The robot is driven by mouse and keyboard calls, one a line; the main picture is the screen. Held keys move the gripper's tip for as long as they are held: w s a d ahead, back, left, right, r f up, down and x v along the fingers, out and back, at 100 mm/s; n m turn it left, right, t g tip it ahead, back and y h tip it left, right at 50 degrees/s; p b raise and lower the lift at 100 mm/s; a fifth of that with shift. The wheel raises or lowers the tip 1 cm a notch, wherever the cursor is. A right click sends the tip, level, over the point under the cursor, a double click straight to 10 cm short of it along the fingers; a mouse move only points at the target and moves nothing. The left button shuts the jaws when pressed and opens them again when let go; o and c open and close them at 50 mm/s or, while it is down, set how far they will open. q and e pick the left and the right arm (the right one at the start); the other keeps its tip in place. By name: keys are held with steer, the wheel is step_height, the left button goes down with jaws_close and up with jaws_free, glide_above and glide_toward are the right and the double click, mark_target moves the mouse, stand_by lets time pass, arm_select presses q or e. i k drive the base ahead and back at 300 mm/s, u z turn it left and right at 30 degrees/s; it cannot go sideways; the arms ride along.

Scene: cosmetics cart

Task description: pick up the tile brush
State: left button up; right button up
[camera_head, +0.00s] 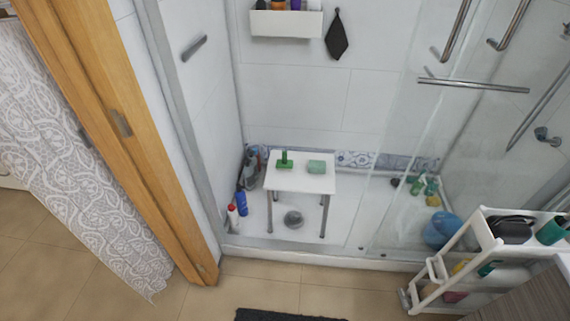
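A small green brush with an upright handle (285,160), which looks like the tile brush, stands on the left half of a white stool (300,183) inside the shower. A pale green block (316,167), like a sponge or soap, lies to its right on the same stool, apart from it. Neither of my grippers shows in the head view.
A raised shower sill (300,257) and a glass panel (400,150) bound the shower. Bottles (241,203) stand left of the stool. A white cart (480,250) is at right. A wooden door frame (120,130) and curtain (70,150) are at left. A dark mat (285,315) lies in front.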

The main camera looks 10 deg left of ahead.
mark_target(283, 165)
steer(key=u, duration=0.4)
steer(key=k, duration=0.5)
steer(key=z, duration=0.5)
steer(key=i, duration=1.5)
steer(key=u, duration=0.75)
steer(key=i, duration=0.55)
steer(key=u, duration=0.6)
